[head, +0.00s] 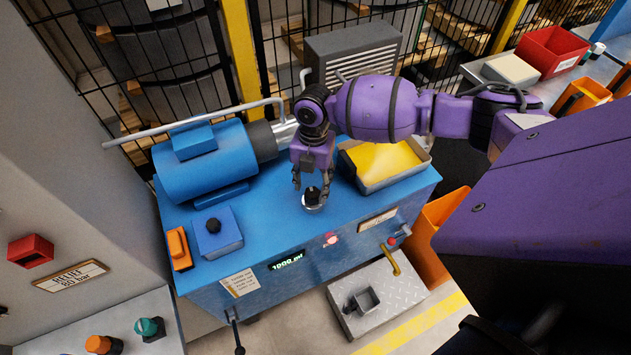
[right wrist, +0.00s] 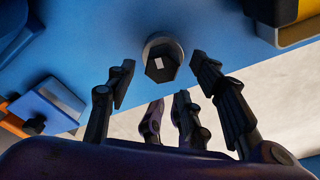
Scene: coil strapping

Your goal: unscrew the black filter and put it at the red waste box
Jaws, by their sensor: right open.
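The black filter (head: 312,195) sits upright in a pale round seat on top of the blue power unit (head: 262,215), near its front edge. In the right wrist view the filter (right wrist: 160,67) shows a dark hexagonal top with a small white mark. My right gripper (head: 311,182) points down at the filter, its fingers open and spread to either side. In the right wrist view the fingertips (right wrist: 161,68) stand apart with visible gaps to the filter. The red box (head: 553,52) with a white label stands on the bench at the far right back. My left gripper is not in view.
A blue motor (head: 205,160) lies left of the filter, and a tray with a yellow inside (head: 388,163) lies to its right. A small blue box with a black knob (head: 217,232) stands front left. Orange bins (head: 580,97) stand near the red box.

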